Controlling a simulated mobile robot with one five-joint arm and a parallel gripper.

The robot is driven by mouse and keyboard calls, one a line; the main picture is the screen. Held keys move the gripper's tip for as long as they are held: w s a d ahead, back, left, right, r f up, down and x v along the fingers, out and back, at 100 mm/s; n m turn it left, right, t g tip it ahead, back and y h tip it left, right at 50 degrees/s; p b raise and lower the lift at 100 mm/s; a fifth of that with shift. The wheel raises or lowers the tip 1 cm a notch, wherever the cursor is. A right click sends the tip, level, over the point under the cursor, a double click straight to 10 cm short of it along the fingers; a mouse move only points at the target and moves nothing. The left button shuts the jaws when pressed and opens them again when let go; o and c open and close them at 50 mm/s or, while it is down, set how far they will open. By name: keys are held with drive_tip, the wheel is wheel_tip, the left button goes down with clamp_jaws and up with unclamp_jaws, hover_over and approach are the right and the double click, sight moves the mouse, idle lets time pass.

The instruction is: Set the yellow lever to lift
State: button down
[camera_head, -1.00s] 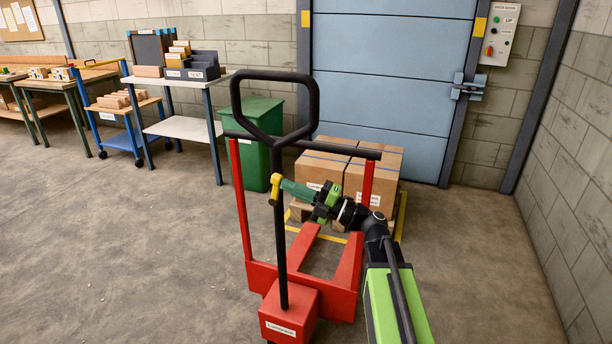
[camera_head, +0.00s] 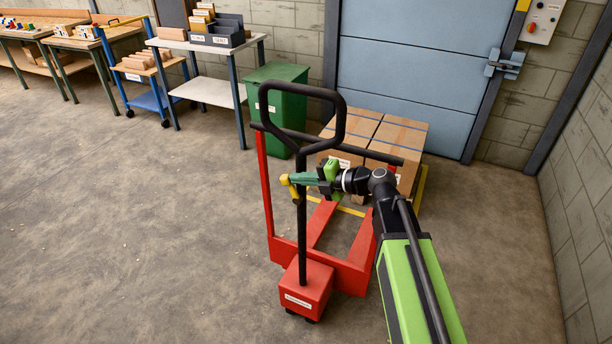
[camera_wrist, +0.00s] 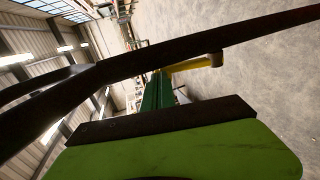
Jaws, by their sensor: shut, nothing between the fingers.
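The yellow lever (camera_head: 288,186) is on the black upright shaft of the red pallet truck (camera_head: 308,282), below the black loop handle (camera_head: 335,98). It also shows in the wrist view (camera_wrist: 198,65), beyond a dark bar. My gripper (camera_head: 293,178) reaches in from the right, its green fingers level and shut with nothing between them. The fingertips are right at the lever and the shaft; I cannot tell whether they touch. In the wrist view the green fingers (camera_wrist: 157,92) show partly behind the dark bar, close to the lever. No lever position marks are readable.
Strapped cardboard boxes (camera_head: 372,140) stand behind the truck, by a blue door (camera_head: 415,75). A green bin (camera_head: 285,100) stands behind left. A white-topped table (camera_head: 205,45) and benches line the back. The floor at left is clear. A block wall (camera_head: 585,170) closes the right.

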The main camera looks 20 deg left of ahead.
drive_tip(key=r+p+v, duration=0.1)
drive_tip(key=p+v, duration=0.4)
drive_tip(key=v, duration=0.8)
drive_tip(key=shift+r, duration=0.2)
drive_tip(key=shift+s+d, duration=0.1)
drive_tip(key=shift+d, duration=0.05)
